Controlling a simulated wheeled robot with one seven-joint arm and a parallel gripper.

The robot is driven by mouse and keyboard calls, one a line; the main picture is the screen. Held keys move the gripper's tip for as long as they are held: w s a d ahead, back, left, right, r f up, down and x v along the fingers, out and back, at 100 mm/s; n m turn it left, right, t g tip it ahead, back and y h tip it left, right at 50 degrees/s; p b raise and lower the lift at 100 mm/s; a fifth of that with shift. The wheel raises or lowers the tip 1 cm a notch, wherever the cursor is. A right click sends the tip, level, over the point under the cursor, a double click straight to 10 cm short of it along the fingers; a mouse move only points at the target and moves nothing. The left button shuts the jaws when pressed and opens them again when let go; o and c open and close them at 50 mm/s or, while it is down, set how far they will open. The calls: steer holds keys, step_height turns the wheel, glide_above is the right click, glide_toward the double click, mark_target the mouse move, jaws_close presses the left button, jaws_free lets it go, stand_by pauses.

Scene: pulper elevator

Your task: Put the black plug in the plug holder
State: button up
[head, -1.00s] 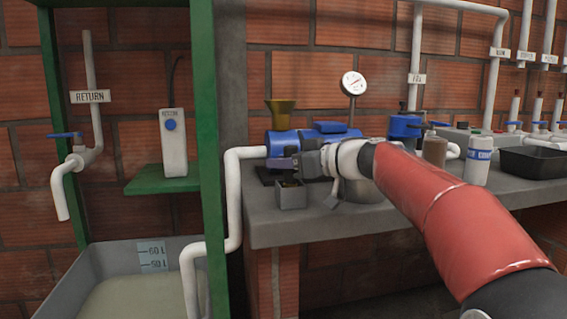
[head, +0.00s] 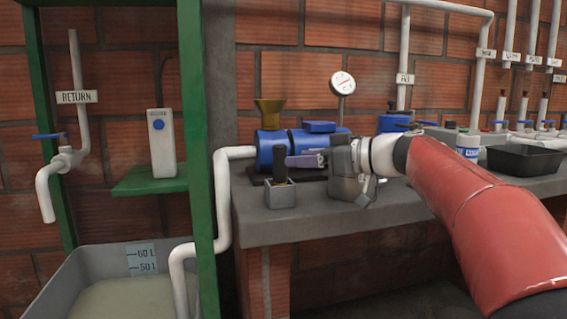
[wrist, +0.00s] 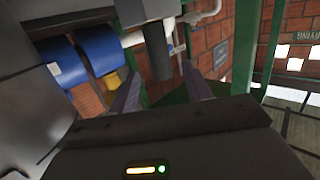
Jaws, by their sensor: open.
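The black plug (head: 280,169) stands upright in the small grey, open-topped plug holder (head: 281,196) near the left end of the bench. My gripper (head: 296,161) is open, with its purple-grey fingers just right of the plug's upper part in the head view. In the wrist view, the dark plug (wrist: 158,62) shows beyond and between the spread fingers of my gripper (wrist: 162,78), and the grey holder (wrist: 147,10) is at the top edge. No finger visibly grips the plug. The plug's lower end is hidden inside the holder.
A blue pump (head: 268,150) with a brass funnel stands close behind the holder on the grey bench (head: 330,228). A white pipe and green post (head: 198,150) lie to the left. A black tray (head: 524,158) is at the right.

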steer(key=s+d+f+m+h, duration=0.4)
steer(key=s+f, duration=0.6)
steer(key=s+d+f+m+g+h, duration=0.1)
steer(key=s+d+f+m+h, duration=0.3)
steer(key=s+f, duration=0.6)
steer(key=s+d+f+m+g+h, duration=0.1)
steer(key=s+d+f+m+h, duration=0.3)
steer(key=s+f, duration=0.6)
steer(key=shift+s+f+h, duration=0.15)
steer(key=shift+s+h, duration=0.3)
steer(key=shift+h, duration=0.65)
step_height(320, 180, up, 7)
steer(key=p, duration=0.6)
steer(key=shift+f, duration=0.15)
